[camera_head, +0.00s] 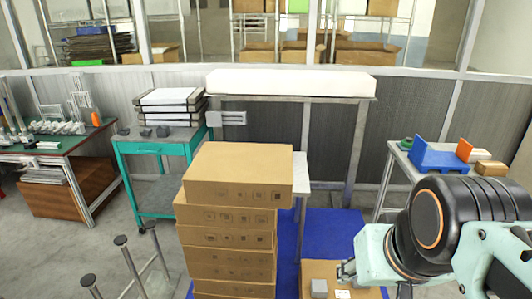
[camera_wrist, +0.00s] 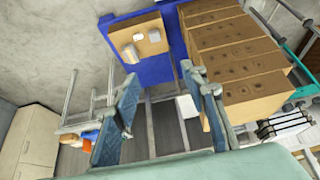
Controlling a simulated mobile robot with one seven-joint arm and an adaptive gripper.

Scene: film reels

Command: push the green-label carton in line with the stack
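A stack of brown cartons (camera_head: 228,262) stands in the centre of the head view. Its top carton (camera_head: 245,166) sits offset to the right of those below. The stack also shows at the right of the wrist view (camera_wrist: 222,47), with the offset carton (camera_wrist: 258,98) nearest the camera. I cannot make out a green label on any carton; only small dark marks show. My gripper (camera_wrist: 168,88) is open in the wrist view, with nothing between its fingers. One finger overlaps the edge of the stack in that view; I cannot tell whether they touch.
A low carton (camera_head: 312,267) with a grey block and a white piece on it stands on the blue mat (camera_head: 336,228). Behind are a teal cart (camera_head: 146,148) and a tall table with a white top (camera_head: 290,82). A side table (camera_head: 390,155) holds blue and orange things.

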